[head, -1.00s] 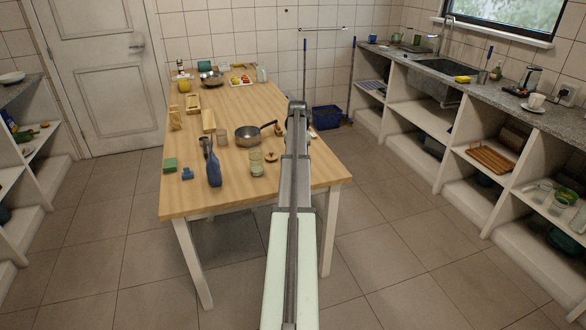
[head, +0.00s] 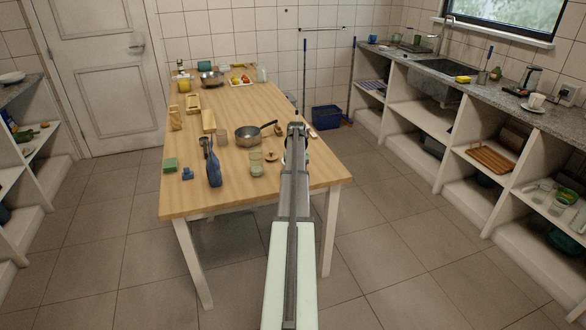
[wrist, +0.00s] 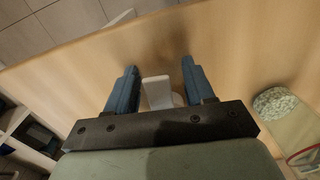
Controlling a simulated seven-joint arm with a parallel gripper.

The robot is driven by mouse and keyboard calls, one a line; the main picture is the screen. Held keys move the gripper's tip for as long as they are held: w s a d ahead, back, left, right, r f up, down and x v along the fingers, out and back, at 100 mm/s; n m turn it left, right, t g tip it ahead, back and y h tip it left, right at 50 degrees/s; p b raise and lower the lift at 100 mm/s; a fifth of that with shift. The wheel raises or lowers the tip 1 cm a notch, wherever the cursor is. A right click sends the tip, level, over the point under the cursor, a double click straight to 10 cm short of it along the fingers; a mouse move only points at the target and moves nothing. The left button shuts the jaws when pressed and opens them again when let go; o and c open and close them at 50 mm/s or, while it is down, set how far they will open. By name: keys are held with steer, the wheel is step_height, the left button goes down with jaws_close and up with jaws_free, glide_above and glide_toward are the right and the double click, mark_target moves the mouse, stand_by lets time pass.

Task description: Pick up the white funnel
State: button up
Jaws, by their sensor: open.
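The white funnel (wrist: 158,92) shows in the wrist view as a pale upright piece with a rounded white part beside its base. It is between the two blue fingers of my gripper (wrist: 159,66), with a gap on each side. My gripper is open and holds nothing. The lower part of the funnel is hidden behind the gripper's dark crossbar. In the head view my arm covers most of the place where the funnel is, near the right side of the wooden table (head: 240,190).
The table's front strip is clear. A shelved counter (head: 465,130) runs along the right.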

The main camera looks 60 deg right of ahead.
steer(key=shift+c, duration=0.5)
jaws_close()
